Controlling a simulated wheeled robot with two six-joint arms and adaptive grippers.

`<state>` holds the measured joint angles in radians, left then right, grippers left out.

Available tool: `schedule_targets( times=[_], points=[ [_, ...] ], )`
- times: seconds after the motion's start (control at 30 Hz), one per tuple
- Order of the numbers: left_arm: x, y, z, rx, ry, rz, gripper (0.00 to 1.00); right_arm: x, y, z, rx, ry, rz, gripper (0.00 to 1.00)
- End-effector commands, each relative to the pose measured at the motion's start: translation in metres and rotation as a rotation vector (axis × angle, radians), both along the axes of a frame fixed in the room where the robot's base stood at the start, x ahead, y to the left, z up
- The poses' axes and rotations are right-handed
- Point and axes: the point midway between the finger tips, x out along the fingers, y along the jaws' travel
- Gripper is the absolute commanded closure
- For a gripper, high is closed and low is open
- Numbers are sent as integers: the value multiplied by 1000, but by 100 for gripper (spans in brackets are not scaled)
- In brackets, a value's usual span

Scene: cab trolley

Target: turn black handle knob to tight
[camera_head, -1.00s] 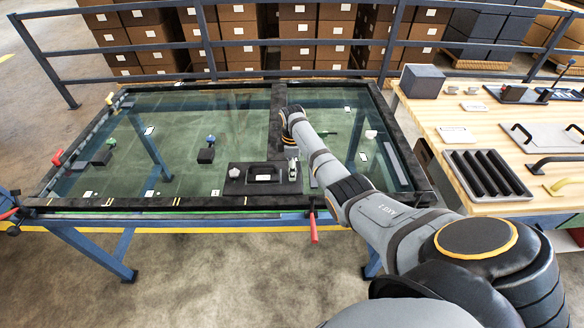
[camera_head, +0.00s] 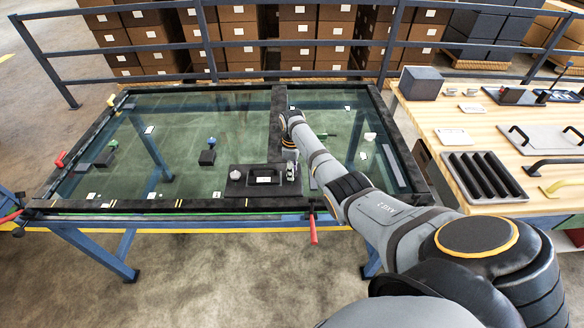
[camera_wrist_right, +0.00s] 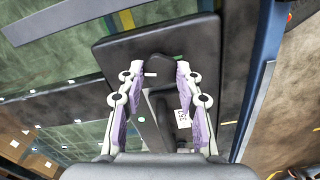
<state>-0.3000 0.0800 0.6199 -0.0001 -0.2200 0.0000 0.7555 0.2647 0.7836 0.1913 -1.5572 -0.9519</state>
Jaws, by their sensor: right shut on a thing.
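A dark plate (camera_head: 240,188) lies at the front edge of the glass-topped table in the head view. It also fills the upper middle of the right wrist view (camera_wrist_right: 120,48). The black handle knob (camera_wrist_right: 158,68) shows there between the fingertips of my right gripper (camera_wrist_right: 157,72), which is shut on it. Below it a dark lever-like part and a small white label show between the fingers. In the head view my right gripper (camera_head: 291,168) is small and points down at the plate's right end; the knob is hard to make out there. My left gripper is not in view.
A grey rounded knob (camera_head: 235,175) sits on the plate's left part. A red clamp handle (camera_head: 313,230) hangs at the table's front edge. A wooden bench (camera_head: 480,115) with a ribbed black tray stands at the right. The glass left of the plate is mostly clear.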

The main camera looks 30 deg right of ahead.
Motion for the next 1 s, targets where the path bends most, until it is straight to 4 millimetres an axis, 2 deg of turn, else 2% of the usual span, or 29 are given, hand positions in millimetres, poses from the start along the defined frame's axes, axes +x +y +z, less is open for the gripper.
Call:
schedule_targets(
  times=[0.03, 0.3, 1.0],
  points=[
    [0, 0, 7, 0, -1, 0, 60, 0, 0, 4, 1, 1, -42, 97],
    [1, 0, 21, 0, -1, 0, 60, 0, 0, 3, 0, 1, -300, 97],
    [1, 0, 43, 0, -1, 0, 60, 0, 0, 1, 0, 1, -965, 97]
  ],
)
